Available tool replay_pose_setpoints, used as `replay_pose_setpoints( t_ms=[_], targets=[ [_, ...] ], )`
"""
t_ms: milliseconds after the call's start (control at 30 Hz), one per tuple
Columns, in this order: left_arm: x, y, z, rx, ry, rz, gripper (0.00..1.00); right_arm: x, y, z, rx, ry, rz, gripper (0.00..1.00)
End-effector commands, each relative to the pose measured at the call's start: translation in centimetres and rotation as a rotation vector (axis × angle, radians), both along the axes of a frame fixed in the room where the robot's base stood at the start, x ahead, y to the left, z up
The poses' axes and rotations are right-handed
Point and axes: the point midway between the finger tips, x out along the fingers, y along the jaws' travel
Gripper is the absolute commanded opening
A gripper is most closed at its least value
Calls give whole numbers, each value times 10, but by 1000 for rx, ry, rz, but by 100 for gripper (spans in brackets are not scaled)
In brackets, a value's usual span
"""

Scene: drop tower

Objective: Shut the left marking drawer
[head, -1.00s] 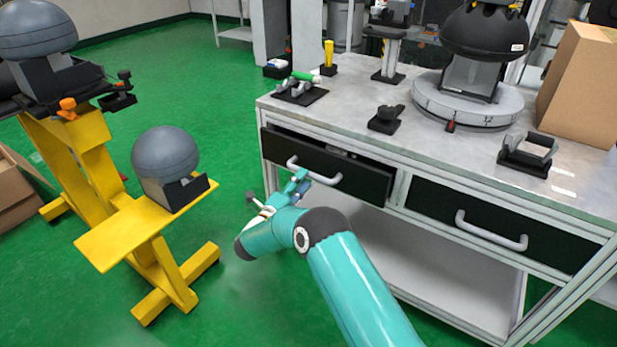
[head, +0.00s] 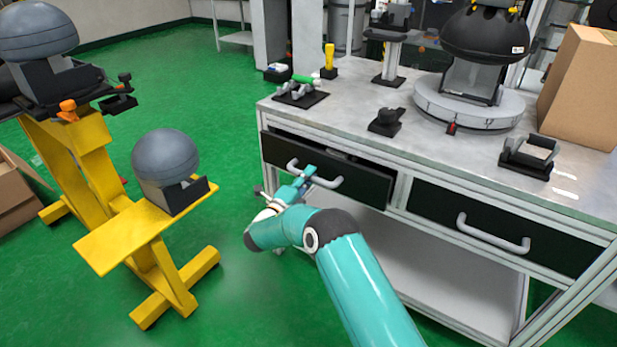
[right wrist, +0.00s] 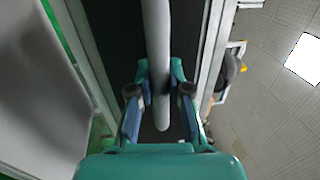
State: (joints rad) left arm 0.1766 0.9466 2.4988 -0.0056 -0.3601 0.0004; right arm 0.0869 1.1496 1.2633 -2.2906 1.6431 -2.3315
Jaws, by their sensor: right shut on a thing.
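The left marking drawer (head: 365,188) is a black-fronted drawer under the left part of the bench top. It stands a little open, with a dark gap showing along its top edge. Its light grey bar handle (head: 329,183) also shows in the right wrist view (right wrist: 157,45), running between the fingers. My right gripper (head: 303,176) is shut on this handle near its left part; in the right wrist view its fingers (right wrist: 160,85) lie on both sides of the bar. My left gripper is not in view.
The right drawer (head: 440,205) looks shut. The bench top (head: 340,115) carries small black fixtures, a round grey stand (head: 465,105) and a cardboard box (head: 585,85). A yellow stand (head: 115,235) with grey domes is at the left. Green floor lies between.

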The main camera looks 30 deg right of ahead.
Motion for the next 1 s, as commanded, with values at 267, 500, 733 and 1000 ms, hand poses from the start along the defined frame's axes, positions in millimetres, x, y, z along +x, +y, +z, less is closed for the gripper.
replay_pose_setpoints(
  t_ms=[267,500,733,1000],
  targets=[
    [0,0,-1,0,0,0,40,1,-4,-3,3,3,0,0],
    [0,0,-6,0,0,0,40,7,-38,-4,4,3,-2,0],
    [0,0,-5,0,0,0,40,8,-44,-3,4,6,-1,0],
    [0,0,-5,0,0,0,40,8,-44,-2,2,5,-3,43]
  ],
)
